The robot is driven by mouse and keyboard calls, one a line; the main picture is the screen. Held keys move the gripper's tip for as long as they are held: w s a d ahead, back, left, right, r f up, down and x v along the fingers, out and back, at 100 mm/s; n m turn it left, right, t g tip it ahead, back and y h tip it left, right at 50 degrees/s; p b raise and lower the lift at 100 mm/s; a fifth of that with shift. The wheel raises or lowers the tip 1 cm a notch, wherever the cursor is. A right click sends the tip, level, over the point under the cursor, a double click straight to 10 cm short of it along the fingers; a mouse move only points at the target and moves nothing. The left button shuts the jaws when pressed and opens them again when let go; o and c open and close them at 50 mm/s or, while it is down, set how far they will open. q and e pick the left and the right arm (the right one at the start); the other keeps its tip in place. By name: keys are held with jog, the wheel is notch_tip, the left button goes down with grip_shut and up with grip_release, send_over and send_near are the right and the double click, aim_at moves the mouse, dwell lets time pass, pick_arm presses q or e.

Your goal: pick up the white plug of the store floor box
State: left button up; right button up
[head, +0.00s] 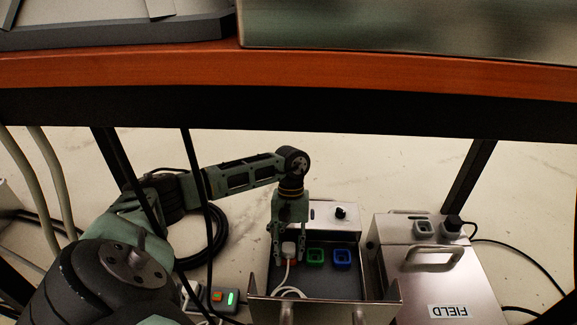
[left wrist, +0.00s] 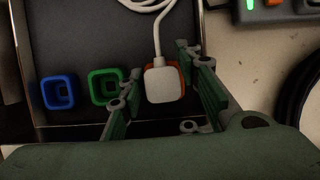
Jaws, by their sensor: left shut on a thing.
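The white plug (head: 289,249) sits at the left end of a row of sockets in the open floor box (head: 335,280), with its white cord running toward the front of the box. In the left wrist view the plug (left wrist: 163,84) lies between the fingers, with an orange socket rim (left wrist: 181,72) showing around it. My left gripper (head: 289,258) reaches down into the box and is shut on the plug; it also shows in the left wrist view (left wrist: 160,92). My right gripper is not seen.
Green (head: 315,256) and blue (head: 341,257) sockets are right of the plug. A metal box marked FIELD (head: 440,275) stands at the right. A power strip (head: 222,298) and black cables lie at the left. The wooden desk edge (head: 300,75) is overhead.

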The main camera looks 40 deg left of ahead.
aim_at(285, 251)
pick_arm(q)
jog(key=shift+s+a+f, duration=0.1)
jog(key=shift+a, duration=0.05)
jog(key=shift+c, duration=1.2)
jog(key=shift+s+a, duration=0.15)
grip_shut()
jog(key=shift+a+r+p, duration=0.1)
jog(key=shift+r+p, duration=0.5)
jog(key=shift+p, duration=0.05)
notch_tip(285, 251, up, 4)
jog(key=p, duration=0.3)
jog(key=shift+f, duration=0.15)
jog(key=w+d+r+p, duration=0.1)
jog(key=w, duration=0.2)
jog(key=w+d+r+p, duration=0.1)
jog(key=w+r, duration=0.1)
jog(key=w, duration=0.1)
jog(key=w+d+r+p, duration=0.2)
jog(key=w, duration=0.1)
jog(key=shift+w+r, duration=0.15)
jog(key=shift+w, duration=0.05)
jog(key=shift+w+d+r+p, duration=0.15)
jog(key=shift+w+r+p, duration=0.05)
jog(key=shift+w, duration=0.2)
jog(key=shift+w+d+r+p, duration=0.15)
jog(key=shift+w+r, duration=0.05)
jog(key=shift+w, duration=0.2)
